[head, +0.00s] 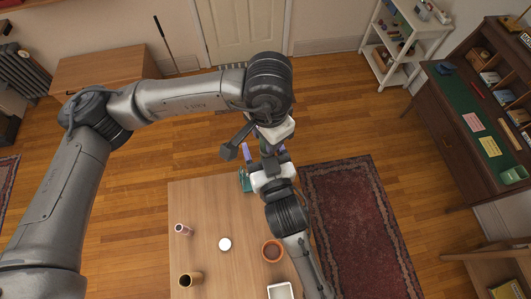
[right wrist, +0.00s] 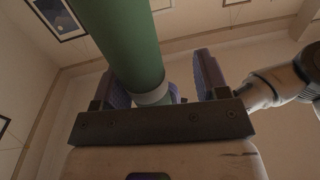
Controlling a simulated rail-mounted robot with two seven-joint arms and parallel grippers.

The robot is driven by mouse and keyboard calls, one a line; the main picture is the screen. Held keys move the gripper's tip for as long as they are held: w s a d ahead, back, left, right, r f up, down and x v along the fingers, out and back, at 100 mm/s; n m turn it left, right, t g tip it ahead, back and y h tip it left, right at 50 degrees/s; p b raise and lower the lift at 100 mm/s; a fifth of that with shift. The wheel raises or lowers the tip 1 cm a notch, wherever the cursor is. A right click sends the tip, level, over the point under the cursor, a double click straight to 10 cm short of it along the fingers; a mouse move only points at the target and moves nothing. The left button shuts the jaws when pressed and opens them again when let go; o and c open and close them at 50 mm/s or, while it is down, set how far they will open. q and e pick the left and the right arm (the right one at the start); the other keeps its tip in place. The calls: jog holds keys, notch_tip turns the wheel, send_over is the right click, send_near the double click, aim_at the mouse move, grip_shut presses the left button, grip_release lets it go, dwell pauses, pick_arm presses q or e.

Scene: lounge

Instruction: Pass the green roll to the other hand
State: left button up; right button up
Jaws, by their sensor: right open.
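The green roll (right wrist: 125,42) fills the upper left of the right wrist view, with a pale ring around its lower end. My right gripper (right wrist: 162,82) is open there, its purple fingers spread. The roll's lower end is beside the left finger, with a clear gap to the right finger.
A green-topped desk (head: 465,105) stands far right.

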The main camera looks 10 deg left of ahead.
jog(key=shift+w, duration=0.1)
pick_arm(q)
jog(key=shift+d, duration=0.1)
pick_arm(e)
jog(key=shift+a, duration=0.2)
jog(key=c, duration=1)
pick_arm(q)
jog(key=o, duration=1)
jog(key=shift+s, duration=0.1)
pick_arm(e)
jog(key=shift+d, duration=0.1)
